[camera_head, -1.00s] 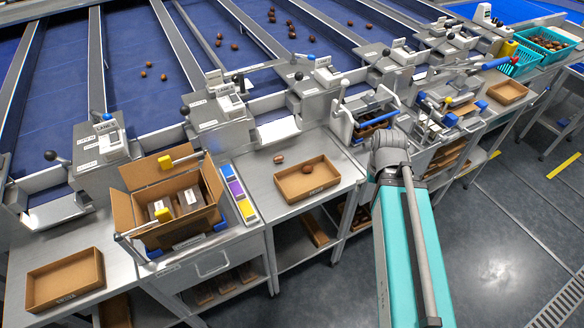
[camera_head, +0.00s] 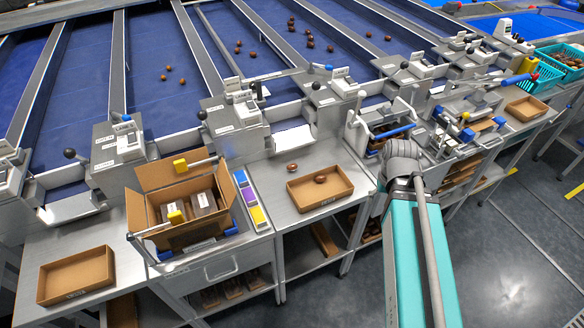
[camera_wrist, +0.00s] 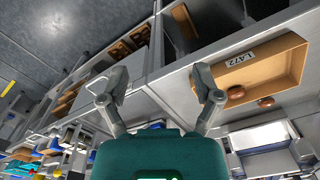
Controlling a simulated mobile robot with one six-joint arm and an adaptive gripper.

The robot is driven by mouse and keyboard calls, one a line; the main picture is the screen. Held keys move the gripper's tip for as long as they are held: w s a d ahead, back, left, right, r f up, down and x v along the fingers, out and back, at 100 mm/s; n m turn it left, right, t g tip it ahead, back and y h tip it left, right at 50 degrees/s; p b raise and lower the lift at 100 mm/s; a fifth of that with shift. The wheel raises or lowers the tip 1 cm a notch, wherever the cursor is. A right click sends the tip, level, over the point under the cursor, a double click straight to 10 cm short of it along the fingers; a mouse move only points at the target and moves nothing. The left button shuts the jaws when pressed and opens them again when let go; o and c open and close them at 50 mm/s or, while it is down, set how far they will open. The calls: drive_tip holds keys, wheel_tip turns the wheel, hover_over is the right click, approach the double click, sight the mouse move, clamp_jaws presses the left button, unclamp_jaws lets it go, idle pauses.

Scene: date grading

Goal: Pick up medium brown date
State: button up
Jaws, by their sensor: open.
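One brown date (camera_head: 320,179) lies inside a shallow cardboard tray (camera_head: 335,198) on the metal bench, in the middle of the head view. A second brown date (camera_head: 292,168) lies on the bench just behind the tray. The wrist view shows the tray (camera_wrist: 285,62) at the right, with one date (camera_wrist: 236,92) in it and the other date (camera_wrist: 266,102) just outside it. I cannot tell which one is the medium one. My gripper (camera_wrist: 155,88) is open and empty, its fingers spread, apart from tray and dates. In the head view its jaws are hidden by my arm.
A packing carton (camera_head: 160,205) with filled boxes stands left of the tray. An empty tray (camera_head: 75,276) lies at the far left, another tray (camera_head: 527,108) at the right. Blue sorting lanes (camera_head: 140,60) with scattered dates run behind. Floor is open at right.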

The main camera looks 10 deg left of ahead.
drive_tip(key=w+a+n, duration=0.5)
drive_tip(key=w+a, duration=0.1)
drive_tip(key=w, duration=0.1)
wheel_tip(320, 180, up, 2)
drive_tip(key=n+p, duration=0.2)
drive_tip(key=n, duration=1.6)
hover_over(293, 165)
drive_tip(key=shift+w+a, duration=0.1)
drive_tip(key=shift+w, duration=0.05)
drive_tip(key=shift+f, duration=0.1)
wheel_tip(293, 165, down, 8)
drive_tip(key=b, duration=0.8)
drive_tip(key=shift+f+b, duration=0.25)
drive_tip(key=shift+b, duration=0.1)
drive_tip(key=shift+f, duration=0.1)
wheel_tip(293, 165, down, 5)
drive_tip(key=b, duration=0.5)
